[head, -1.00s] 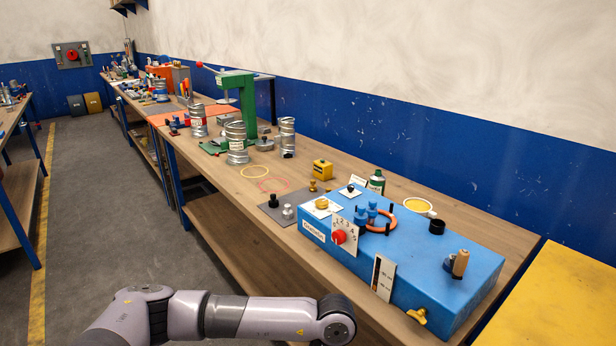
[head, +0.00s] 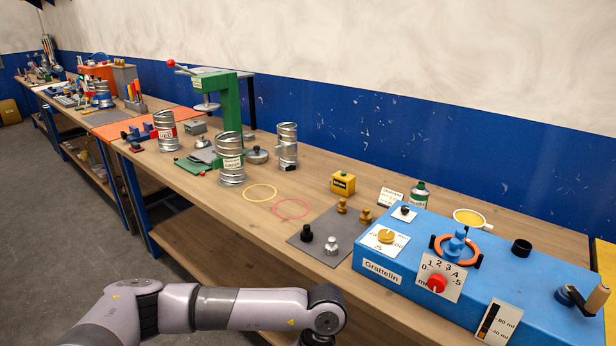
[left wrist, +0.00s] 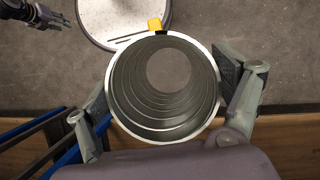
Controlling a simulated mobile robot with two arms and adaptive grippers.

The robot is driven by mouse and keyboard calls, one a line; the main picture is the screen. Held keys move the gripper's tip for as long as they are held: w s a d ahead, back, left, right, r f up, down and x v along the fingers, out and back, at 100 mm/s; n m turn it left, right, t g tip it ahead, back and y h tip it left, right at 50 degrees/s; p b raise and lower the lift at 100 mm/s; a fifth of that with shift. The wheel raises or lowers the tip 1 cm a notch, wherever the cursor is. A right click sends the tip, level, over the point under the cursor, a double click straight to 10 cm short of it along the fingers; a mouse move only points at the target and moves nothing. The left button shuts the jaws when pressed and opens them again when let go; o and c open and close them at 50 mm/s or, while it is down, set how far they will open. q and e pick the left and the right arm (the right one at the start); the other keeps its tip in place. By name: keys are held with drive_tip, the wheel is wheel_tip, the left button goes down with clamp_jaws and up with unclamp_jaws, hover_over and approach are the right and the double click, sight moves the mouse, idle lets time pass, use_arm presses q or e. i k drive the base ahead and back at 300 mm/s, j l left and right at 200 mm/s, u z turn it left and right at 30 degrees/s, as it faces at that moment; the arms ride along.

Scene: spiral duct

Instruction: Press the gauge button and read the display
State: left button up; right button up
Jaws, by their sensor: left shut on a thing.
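In the left wrist view my left gripper (left wrist: 163,93) is shut on a hollow ribbed metal duct (left wrist: 118,112), with one finger on each side. The view looks down through the duct's open round end. In the head view my left arm reaches along the bottom, its gripper out of frame. A blue box (head: 395,268) labelled Grattelin carries a numbered dial plate with a red knob (head: 438,283) and a gauge plate (head: 498,322). I cannot tell which part is the gauge button or display. A dark mechanism at the wrist view's top left (left wrist: 35,12) may be my right gripper.
The wooden bench (head: 262,222) holds metal ducts (head: 231,160), a green press (head: 230,110), a small yellow box (head: 343,183) and a grey mat (head: 335,228) with small weights. Yellow and red rings lie flat on the bench. Grey floor is open at left.

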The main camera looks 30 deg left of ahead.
sight(320, 182)
drive_tip(key=j+z, duration=0.1)
drive_tip(key=j, duration=0.5)
drive_tip(key=j+z, duration=0.1)
drive_tip(key=j, duration=0.45)
drive_tip(key=k+j+z, duration=0.1)
drive_tip(key=j, duration=0.5)
drive_tip(key=k+j+z, duration=0.1)
drive_tip(key=j, duration=0.45)
